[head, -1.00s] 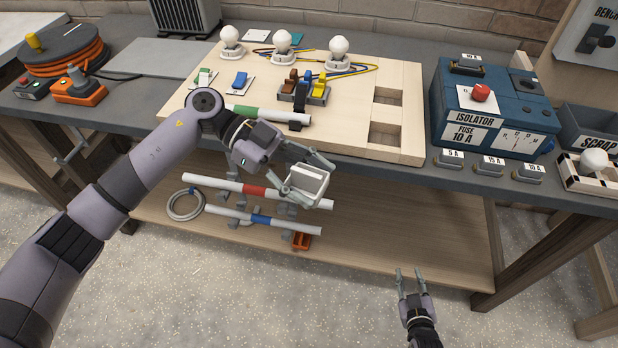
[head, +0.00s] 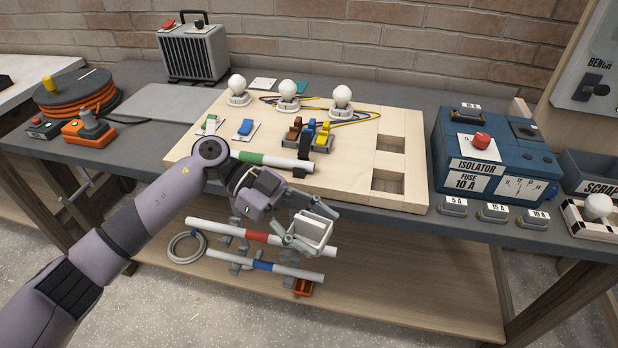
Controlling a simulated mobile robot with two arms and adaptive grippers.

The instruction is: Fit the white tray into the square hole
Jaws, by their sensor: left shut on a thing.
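The white tray (head: 310,231) is a small, square, box-like piece. My left gripper (head: 308,226) is shut on it and holds it tilted in the air, in front of the bench's front edge and below the board's level in the picture. Two square holes are in the right part of the light wooden board (head: 345,180): a rear square hole (head: 390,147) and a front square hole (head: 388,184). Both look empty. The left gripper is to the left of the front hole and nearer to me. My right gripper is out of view.
Three white bulbs (head: 287,88), switches (head: 245,128), coloured levers (head: 309,135) and a green-banded tube (head: 262,160) are on the board. A blue isolator box (head: 490,140) stands right of it, with fuses (head: 494,211) in front. A lower shelf (head: 420,280) holds banded tubes.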

